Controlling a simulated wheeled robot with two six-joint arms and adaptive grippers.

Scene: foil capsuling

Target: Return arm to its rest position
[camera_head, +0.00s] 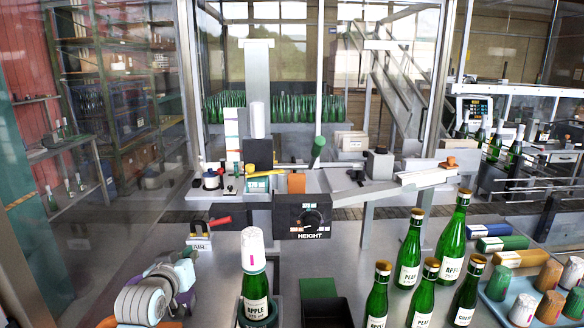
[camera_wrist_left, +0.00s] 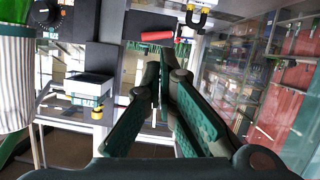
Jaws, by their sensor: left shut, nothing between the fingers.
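My left arm (camera_head: 155,290) is low at the left of the bench in the head view. My left gripper (camera_wrist_left: 163,68) fills the middle of the left wrist view, its dark green fingers shut at the tips with nothing between them. An apple bottle (camera_head: 256,290) with a white and pink capsule (camera_head: 253,250) over its top stands upright, to the right of the arm and apart from it. A white ribbed piece (camera_wrist_left: 15,85) is cut off at the left edge of the wrist view. My right gripper is not in view.
The height unit (camera_head: 303,216) stands behind the apple bottle. A red-handled air lever (camera_head: 199,240) is behind my left arm. A dark open bin (camera_head: 325,312) is right of the bottle. Several green bottles (camera_head: 410,250) and a tray (camera_head: 497,283) of coloured capsules fill the right side.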

